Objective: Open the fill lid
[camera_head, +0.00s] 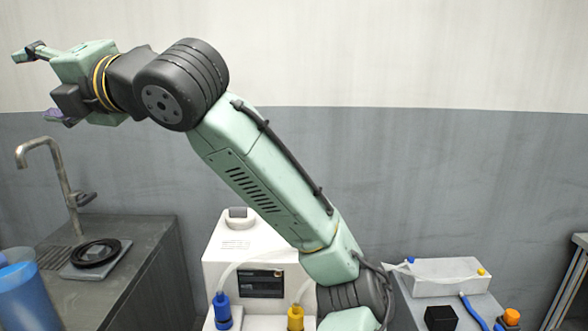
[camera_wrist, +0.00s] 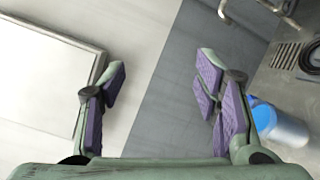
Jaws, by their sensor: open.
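A white machine (camera_head: 225,262) stands in the lower middle of the head view, with a dark display panel on its front. A grey cap-like part (camera_head: 238,216) sits on its top and may be the fill lid; I cannot be sure. It appears closed. My gripper (camera_head: 35,88) is at the upper left, high above the sink counter and well away from the machine. In the wrist view my gripper (camera_wrist: 163,78) has its purple-padded fingers spread, with nothing between them. My arm hides the right part of the machine.
A tap (camera_head: 58,170), a black reel (camera_head: 95,253) and a blue container (camera_head: 25,295) are at the left. A white box (camera_head: 440,285) stands on the right bench.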

